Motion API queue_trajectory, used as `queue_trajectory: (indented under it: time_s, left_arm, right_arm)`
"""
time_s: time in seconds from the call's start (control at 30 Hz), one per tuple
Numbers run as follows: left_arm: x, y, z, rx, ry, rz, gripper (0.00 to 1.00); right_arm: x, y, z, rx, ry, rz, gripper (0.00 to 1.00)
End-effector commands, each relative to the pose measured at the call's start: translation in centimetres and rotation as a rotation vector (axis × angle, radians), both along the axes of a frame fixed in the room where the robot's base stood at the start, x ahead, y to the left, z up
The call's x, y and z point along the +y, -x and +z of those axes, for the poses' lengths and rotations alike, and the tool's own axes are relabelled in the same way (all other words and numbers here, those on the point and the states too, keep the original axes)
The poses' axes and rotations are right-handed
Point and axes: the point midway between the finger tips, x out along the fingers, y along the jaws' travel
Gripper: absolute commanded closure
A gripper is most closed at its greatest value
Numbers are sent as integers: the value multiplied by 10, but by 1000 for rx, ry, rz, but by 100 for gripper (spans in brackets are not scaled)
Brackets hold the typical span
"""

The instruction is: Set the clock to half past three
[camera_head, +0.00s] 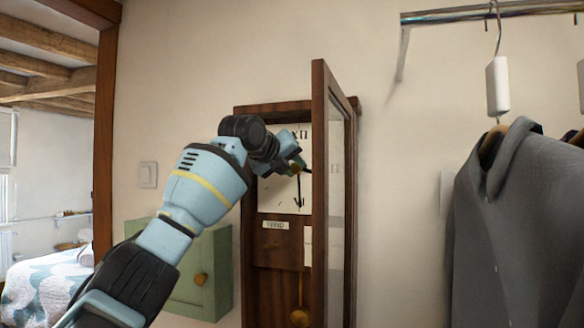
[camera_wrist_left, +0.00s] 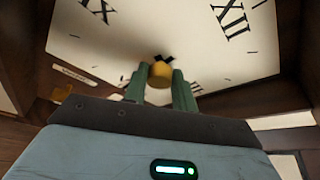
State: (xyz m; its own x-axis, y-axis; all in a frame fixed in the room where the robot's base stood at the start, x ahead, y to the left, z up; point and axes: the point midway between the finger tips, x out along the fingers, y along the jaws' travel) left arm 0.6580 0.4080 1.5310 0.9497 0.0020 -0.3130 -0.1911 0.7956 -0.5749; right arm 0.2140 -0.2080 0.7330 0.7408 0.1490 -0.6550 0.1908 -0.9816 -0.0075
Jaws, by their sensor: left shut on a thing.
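The wall clock has a white square face (camera_head: 280,200) with black Roman numerals, inside a tall brown wooden case (camera_head: 275,253). Its glazed door (camera_head: 319,190) stands open towards me. A long dark hand (camera_head: 299,190) points down to about VI; the other hand is hidden behind my gripper. My left gripper (camera_head: 297,168) is at the face. In the left wrist view its green fingers are shut on a small brass knob (camera_wrist_left: 160,70) at the face's centre, with a dark tip just beyond it. My right gripper is out of view.
The open door stands close to the right of my left gripper. A green cabinet (camera_head: 212,275) hangs left of the clock, below my arm. A brass pendulum (camera_head: 300,316) hangs lower in the case. Grey clothes (camera_head: 510,220) hang from a metal rail (camera_head: 470,14) at right.

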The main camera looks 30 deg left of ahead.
Motion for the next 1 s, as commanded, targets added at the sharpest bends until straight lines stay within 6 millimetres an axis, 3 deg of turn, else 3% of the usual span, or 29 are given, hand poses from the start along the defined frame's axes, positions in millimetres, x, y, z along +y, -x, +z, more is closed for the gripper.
queue_trajectory:
  time_s: [0.67, 0.7, 0.83, 1.0]
  left_arm:
    - [-1, -1, -1, 17, -60, 0, 96]
    - [-1, -1, -1, 17, -60, 0, 69]
    - [-1, -1, -1, 16, -60, 0, 52]
    - [-1, 0, 0, 15, -59, 0, 51]
  right_arm:
    - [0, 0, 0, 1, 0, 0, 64]
    - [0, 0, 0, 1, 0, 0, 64]
    - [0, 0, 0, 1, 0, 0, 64]
    - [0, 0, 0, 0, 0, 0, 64]
